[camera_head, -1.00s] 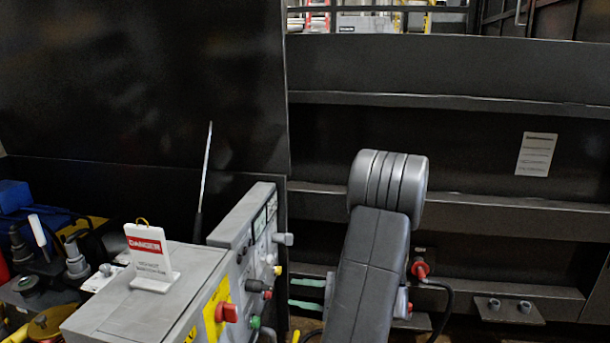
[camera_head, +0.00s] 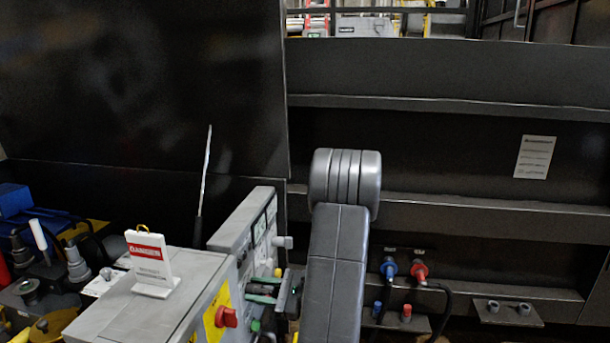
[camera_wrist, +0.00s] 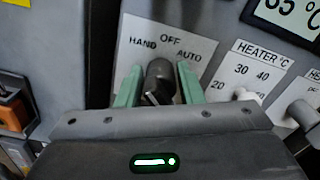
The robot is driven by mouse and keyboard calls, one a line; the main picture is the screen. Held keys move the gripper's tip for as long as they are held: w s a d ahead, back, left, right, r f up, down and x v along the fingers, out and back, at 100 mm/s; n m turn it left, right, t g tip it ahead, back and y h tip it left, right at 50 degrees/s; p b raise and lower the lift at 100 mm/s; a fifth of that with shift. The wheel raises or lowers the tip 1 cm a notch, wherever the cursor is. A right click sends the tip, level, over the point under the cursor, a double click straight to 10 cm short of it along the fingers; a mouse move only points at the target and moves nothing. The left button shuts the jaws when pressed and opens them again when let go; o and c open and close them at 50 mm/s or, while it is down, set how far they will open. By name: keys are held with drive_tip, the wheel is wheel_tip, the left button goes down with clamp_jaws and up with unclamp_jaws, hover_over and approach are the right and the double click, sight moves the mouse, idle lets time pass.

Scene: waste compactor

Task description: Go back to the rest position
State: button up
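My gripper (camera_head: 264,289) is at the face of the grey control panel (camera_head: 240,222) in the head view, low and left of my arm. In the wrist view, the green fingers of my gripper (camera_wrist: 159,82) stand on either side of a dark selector knob (camera_wrist: 160,76). The knob sits under the labels HAND, OFF and AUTO. The fingers look parted, with the knob between them; whether they touch it is hard to see. The lower part of the knob is hidden by my gripper's body.
A heater dial (camera_wrist: 246,96) is close on the right. The grey cabinet bears a danger sign (camera_head: 150,263) and a red switch (camera_head: 227,317). Blue (camera_head: 389,267) and red (camera_head: 419,271) hose couplings are right of my arm. Tools crowd the left.

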drive_tip(key=m+p, duration=0.2)
drive_tip(key=m, duration=0.4)
drive_tip(key=shift+w+p, duration=0.1)
drive_tip(key=shift+p, duration=0.3)
drive_tip(key=m, duration=0.3)
drive_tip(key=shift+w+p, duration=0.1)
drive_tip(key=shift+p, duration=0.2)
drive_tip(key=shift+m, duration=2.1)
drive_tip(key=shift+f, duration=0.15)
